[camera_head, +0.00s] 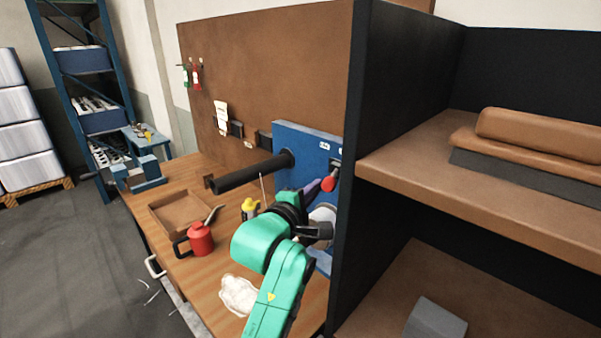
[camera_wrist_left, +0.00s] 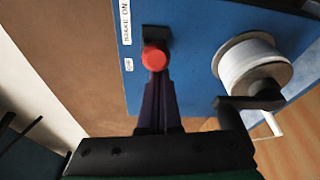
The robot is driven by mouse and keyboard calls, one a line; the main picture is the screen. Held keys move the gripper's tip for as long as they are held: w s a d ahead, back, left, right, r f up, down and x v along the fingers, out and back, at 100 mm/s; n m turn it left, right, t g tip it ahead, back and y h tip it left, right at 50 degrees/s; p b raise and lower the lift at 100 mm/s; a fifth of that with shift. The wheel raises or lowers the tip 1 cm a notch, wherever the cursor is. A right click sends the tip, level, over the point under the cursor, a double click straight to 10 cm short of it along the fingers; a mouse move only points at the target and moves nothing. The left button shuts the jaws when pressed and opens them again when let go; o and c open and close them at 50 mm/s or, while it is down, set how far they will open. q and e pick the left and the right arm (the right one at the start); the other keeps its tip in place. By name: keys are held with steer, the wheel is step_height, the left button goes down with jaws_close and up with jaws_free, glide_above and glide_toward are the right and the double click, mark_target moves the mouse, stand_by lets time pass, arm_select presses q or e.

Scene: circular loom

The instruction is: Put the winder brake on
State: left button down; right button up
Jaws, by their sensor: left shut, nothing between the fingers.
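The winder brake lever has a red knob (camera_head: 328,184) and sits on the upright blue panel (camera_head: 300,143). My right gripper is not in view.
A white drum with a black crank (camera_wrist_left: 250,100) is beside the fingers on the panel. A black bar (camera_head: 250,175) sticks out leftward. A red oil can (camera_head: 200,240), wooden tray (camera_head: 170,220) and white cloth (camera_head: 238,295) lie on the bench. A dark shelf wall (camera_head: 355,200) stands close right.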

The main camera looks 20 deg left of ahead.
arm_select(q)
steer(key=shift+s+d, duration=0.15)
steer(key=shift+d, duration=0.2)
steer(key=shift+d, duration=0.1)
stand_by(0.4)
steer(key=s+a+b, duration=0.1)
steer(key=s+b, duration=0.1)
steer(key=s, duration=0.5)
steer(key=shift+s+a+r, duration=0.15)
steer(key=shift+a+r, duration=0.05)
steer(key=shift+a, duration=0.1)
steer(key=shift+s, duration=0.1)
